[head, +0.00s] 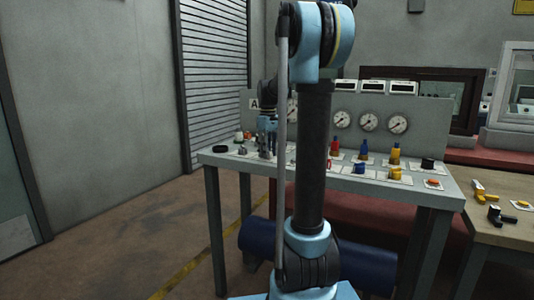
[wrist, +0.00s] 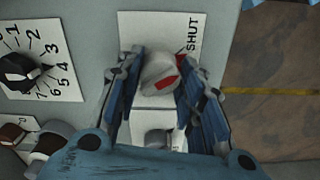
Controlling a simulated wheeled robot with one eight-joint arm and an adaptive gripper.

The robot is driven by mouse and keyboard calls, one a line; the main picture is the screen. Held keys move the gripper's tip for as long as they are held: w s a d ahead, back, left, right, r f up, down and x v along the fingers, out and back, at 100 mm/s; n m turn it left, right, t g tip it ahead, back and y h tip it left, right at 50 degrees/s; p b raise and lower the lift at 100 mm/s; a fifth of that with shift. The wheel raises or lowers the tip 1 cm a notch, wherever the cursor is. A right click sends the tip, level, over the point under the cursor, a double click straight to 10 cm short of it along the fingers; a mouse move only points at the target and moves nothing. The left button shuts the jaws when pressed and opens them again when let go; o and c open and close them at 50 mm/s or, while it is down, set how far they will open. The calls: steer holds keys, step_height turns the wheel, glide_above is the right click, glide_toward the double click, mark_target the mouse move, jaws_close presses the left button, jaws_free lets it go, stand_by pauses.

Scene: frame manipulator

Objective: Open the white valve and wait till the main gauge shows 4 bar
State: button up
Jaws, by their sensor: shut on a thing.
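The white valve (wrist: 157,70) is a pale rounded knob with a red mark, set on a white plate (wrist: 140,27) in the wrist view. The word SHUT is printed at the plate's upper right. My gripper (wrist: 160,56) has its two blue fingers on either side of the knob and is shut on it. In the head view my gripper (head: 267,138) is low over the left part of the panel table and hides the valve. Several round gauges stand on the back board, one of them a right-hand gauge (head: 397,125); their needles are too small to read, and I cannot tell which is the main one.
A black selector knob (wrist: 20,73) on a numbered dial is left of the valve. The grey panel table (head: 330,172) also carries red, blue and yellow fittings to the right. A wooden table (head: 500,228) stands at the right. The wrist view shows floor beyond the table edge.

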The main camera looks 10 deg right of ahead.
steer(key=m, duration=0.4)
steer(key=shift+m, duration=0.3)
steer(key=m, duration=0.3)
steer(key=shift+m, duration=0.3)
steer(key=m, duration=0.3)
steer(key=shift+m, duration=2.1)
steer(key=o, duration=1.1)
steer(key=shift+c, duration=0.2)
step_height(320, 180, up, 12)
